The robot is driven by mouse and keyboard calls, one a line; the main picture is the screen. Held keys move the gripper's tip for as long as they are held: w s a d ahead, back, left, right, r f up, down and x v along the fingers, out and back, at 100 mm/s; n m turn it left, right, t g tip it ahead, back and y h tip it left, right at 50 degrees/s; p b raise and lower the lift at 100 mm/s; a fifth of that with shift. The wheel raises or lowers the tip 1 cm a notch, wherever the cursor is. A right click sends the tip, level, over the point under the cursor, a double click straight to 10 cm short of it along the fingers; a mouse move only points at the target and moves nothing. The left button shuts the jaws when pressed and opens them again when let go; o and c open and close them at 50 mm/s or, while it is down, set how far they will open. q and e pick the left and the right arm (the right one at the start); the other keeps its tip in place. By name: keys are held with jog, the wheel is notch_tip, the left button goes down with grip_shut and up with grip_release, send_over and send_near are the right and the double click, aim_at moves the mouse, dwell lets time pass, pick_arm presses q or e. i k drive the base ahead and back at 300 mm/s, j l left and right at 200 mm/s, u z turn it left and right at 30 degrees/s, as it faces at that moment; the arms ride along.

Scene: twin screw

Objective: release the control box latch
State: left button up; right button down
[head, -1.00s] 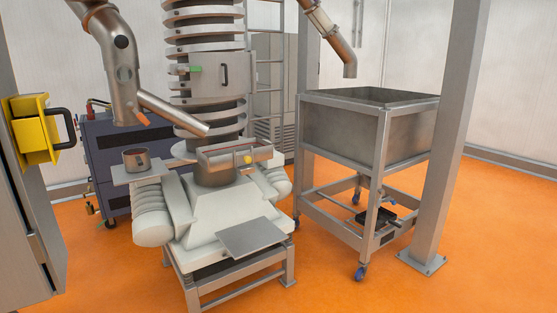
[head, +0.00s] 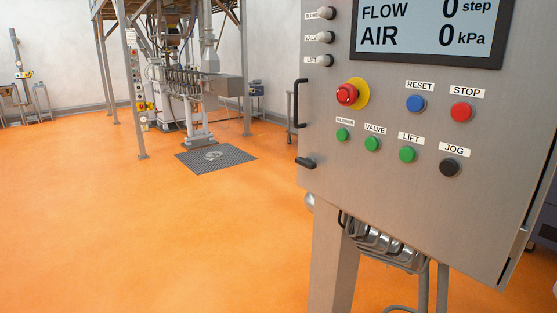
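The grey control box (head: 450,215) fills the right of the head view, its door facing me and seemingly closed. A black bar handle (head: 299,103) is on the door's left edge. Below it a small black latch (head: 305,162) sticks out at the same edge, lying roughly level. The door carries a display (head: 430,30), a red emergency stop (head: 347,94) on a yellow plate, and several labelled buttons and switches. Neither of my grippers is in view.
The box stands on a grey post (head: 335,255), with metal fittings (head: 375,243) hanging under it. Open orange floor (head: 150,235) lies to the left. Farther back are a dark floor mat (head: 216,157) and a machine under a steel frame (head: 185,85).

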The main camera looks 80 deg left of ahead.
aim_at(309, 162)
jog(key=u, duration=2.05)
